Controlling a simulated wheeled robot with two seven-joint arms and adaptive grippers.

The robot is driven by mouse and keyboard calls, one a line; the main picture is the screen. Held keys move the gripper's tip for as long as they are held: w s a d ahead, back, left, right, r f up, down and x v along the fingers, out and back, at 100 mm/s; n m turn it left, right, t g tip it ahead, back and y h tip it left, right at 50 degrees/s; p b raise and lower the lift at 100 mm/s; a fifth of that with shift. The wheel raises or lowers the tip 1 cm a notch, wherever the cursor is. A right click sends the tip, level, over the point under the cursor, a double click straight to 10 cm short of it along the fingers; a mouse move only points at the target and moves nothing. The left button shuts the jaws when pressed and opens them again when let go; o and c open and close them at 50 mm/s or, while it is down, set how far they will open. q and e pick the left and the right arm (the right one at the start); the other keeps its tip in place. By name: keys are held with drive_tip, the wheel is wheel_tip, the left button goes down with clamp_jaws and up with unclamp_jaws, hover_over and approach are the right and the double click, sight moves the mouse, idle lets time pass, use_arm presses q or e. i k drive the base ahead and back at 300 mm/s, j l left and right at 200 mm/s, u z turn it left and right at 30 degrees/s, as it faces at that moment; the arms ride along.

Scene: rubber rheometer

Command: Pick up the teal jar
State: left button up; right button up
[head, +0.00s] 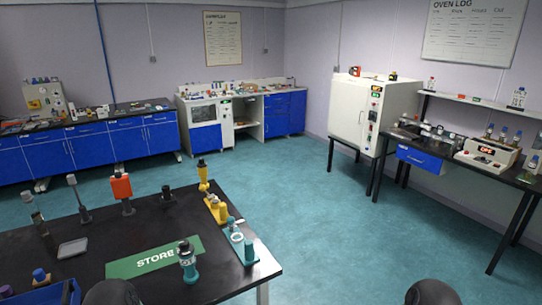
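A teal jar (188,266) with a dark cap and a pale band stands upright on the black table (130,228), near its front edge and at the right end of the green STORE mat (152,256). A second teal item (237,239), like a stand or holder with a small bottle in it, is at the table's right edge. Two dark rounded parts at the bottom edge appear to be my arms. No gripper fingers show, and nothing is seen touching the jar.
A red-orange piece (121,187), a yellow stand (203,178), a grey tray (72,249) and a blue bin (50,294) share the table. Blue-fronted benches and a white oven (356,108) line the walls. The teal floor (340,230) right of the table is clear.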

sight(187, 259)
drive_tip(key=i+l, duration=0.3)
drive_tip(key=l, duration=0.2)
drive_tip(key=l+u, duration=0.1)
drive_tip(key=u, duration=0.35)
drive_tip(key=i+l+u, duration=0.1)
drive_tip(key=u, duration=0.35)
drive_tip(key=l+u, duration=0.15)
drive_tip(key=u, duration=0.3)
